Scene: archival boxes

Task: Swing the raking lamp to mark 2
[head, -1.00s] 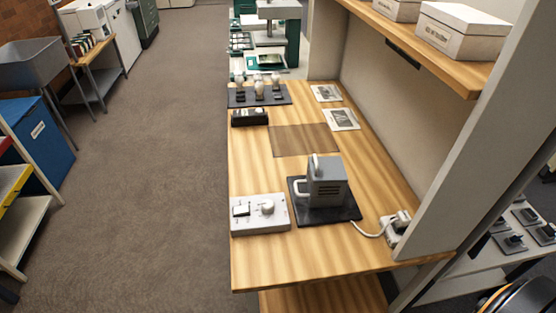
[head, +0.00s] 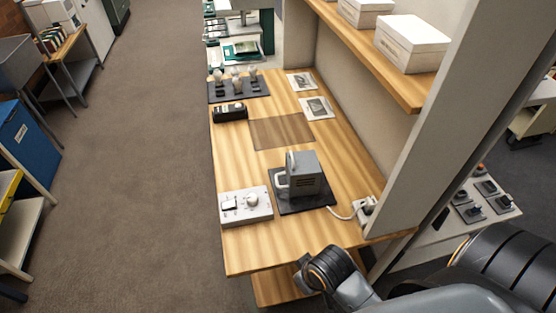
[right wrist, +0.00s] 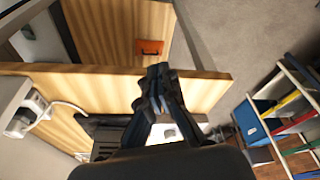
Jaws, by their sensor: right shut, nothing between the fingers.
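A grey box-shaped unit with a pale handle and slotted side, which looks like the raking lamp (head: 306,172), stands on a dark base plate (head: 318,201) on the wooden bench. I cannot make out any mark 2. A white control box (head: 246,206) with a switch and round knob sits left of the unit. My right arm comes in at the bottom right of the head view. In the right wrist view my right gripper (right wrist: 158,72) is shut and empty, above the bench edge; the dark plate (right wrist: 100,125) is partly hidden behind it. My left gripper is not in view.
A white socket block (head: 366,209) with a cable sits at the bench's right, beside a grey upright panel (head: 430,130). A shelf (head: 375,60) with white boxes overhangs the right side. A brown mat (head: 282,132) lies flat farther back.

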